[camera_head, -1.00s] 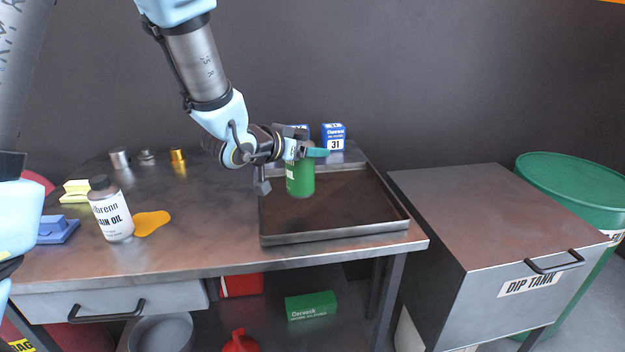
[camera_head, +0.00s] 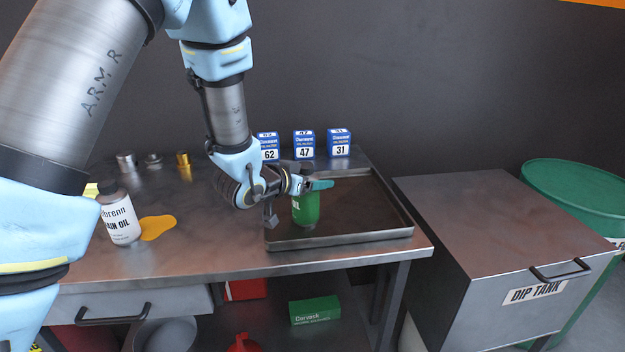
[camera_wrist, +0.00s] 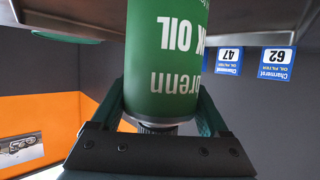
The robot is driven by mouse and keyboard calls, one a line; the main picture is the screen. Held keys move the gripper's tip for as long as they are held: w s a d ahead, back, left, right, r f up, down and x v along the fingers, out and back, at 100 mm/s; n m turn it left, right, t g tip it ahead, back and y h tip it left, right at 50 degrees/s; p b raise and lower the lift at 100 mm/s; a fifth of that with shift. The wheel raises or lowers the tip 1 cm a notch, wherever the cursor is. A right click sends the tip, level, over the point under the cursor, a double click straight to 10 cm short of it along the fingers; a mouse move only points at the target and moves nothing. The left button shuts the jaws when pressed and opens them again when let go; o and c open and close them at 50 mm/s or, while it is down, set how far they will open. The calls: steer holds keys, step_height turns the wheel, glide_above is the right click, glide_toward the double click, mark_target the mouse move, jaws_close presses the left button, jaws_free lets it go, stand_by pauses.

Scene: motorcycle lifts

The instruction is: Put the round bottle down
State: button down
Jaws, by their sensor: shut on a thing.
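The round bottle is a green oil bottle (camera_head: 306,209) with a dark cap, upright in my gripper at the left part of the metal tray (camera_head: 340,240). My gripper (camera_head: 310,184) is shut on it near its top. In the wrist view the green bottle (camera_wrist: 165,60) appears upside down between the two fingers (camera_wrist: 165,120), with its neck and cap toward the gripper. The bottle's base is over the tray floor; I cannot tell whether it touches.
A white oil bottle (camera_head: 121,220) stands at left beside an orange spill (camera_head: 157,227). Blue filter boxes (camera_head: 304,144) stand behind the tray. The tray's right half is clear. A dip tank (camera_head: 500,240) and a green drum (camera_head: 575,200) stand to the right.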

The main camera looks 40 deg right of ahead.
jaws_free()
steer(key=shift+a+r, duration=0.2)
steer(key=shift+r, duration=0.05)
steer(key=b+v, duration=0.4)
steer(key=v, duration=0.7)
steer(key=shift+s+a, duration=0.15)
steer(key=shift+a, duration=0.1)
steer(key=shift+r, duration=0.1)
